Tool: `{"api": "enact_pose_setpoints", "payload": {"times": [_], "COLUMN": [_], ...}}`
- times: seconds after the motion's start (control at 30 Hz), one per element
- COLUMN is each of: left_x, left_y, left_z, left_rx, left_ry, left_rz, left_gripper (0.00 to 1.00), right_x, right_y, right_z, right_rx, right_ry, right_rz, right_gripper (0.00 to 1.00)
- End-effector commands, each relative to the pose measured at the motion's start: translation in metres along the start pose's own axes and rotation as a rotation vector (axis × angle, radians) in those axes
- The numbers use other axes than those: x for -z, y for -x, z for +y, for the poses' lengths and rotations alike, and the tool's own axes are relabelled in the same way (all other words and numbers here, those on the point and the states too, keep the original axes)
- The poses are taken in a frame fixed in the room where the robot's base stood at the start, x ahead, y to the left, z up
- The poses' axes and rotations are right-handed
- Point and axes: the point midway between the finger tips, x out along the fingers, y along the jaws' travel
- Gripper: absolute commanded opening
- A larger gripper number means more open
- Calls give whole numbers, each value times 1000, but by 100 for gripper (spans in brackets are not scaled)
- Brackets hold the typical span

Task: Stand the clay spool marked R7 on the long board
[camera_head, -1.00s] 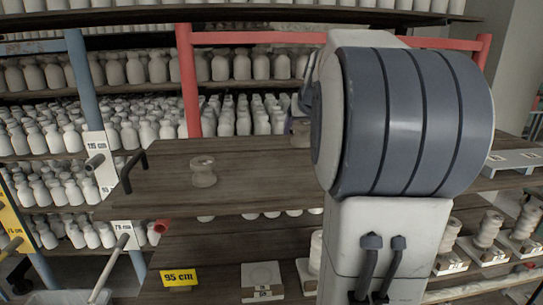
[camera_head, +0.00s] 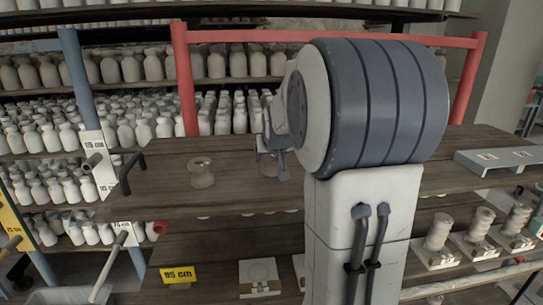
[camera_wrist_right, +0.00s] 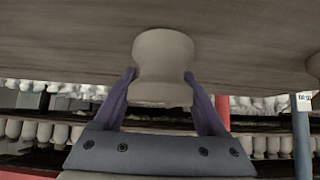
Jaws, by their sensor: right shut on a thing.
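A pale clay spool (camera_wrist_right: 163,60) sits between the two purple fingers of my right gripper (camera_wrist_right: 165,98) in the right wrist view; the gripper is shut on it. In the head view my right gripper (camera_head: 272,143) is over the long board (camera_head: 235,195), and part of the held spool (camera_head: 268,169) shows beneath it. The spool is at the board's surface; I cannot tell if it touches. No R7 mark is readable on it. A second clay spool (camera_head: 201,173) stands upright on the board to its left. My left gripper is not in view.
A lower shelf holds a 95 cm sign (camera_head: 179,275), a pale square plate (camera_head: 260,277) and stacked spools (camera_head: 438,232) on stands at the right. A grey rack (camera_head: 500,160) stands at the board's right. A black handle (camera_head: 131,172) is at its left end.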

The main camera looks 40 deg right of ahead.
Motion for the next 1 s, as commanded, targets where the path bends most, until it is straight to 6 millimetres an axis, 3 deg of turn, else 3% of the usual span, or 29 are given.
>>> {"api": "enact_pose_setpoints", "payload": {"times": [0.13,0.17,0.2,0.57,1.0], "left_x": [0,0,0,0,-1], "left_y": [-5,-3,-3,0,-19], "left_z": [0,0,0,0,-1], "left_rx": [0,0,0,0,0], "left_ry": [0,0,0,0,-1], "left_rz": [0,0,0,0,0], "left_gripper": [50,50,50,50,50], "right_x": [-3,-2,-2,2,0], "right_y": [-3,-2,-2,3,89], "right_z": [0,0,0,0,0], "right_rx": [0,0,0,0,0], "right_ry": [0,0,0,0,1], "right_rz": [2,0,0,2,6], "right_gripper": [1,85,100,100,100]}}
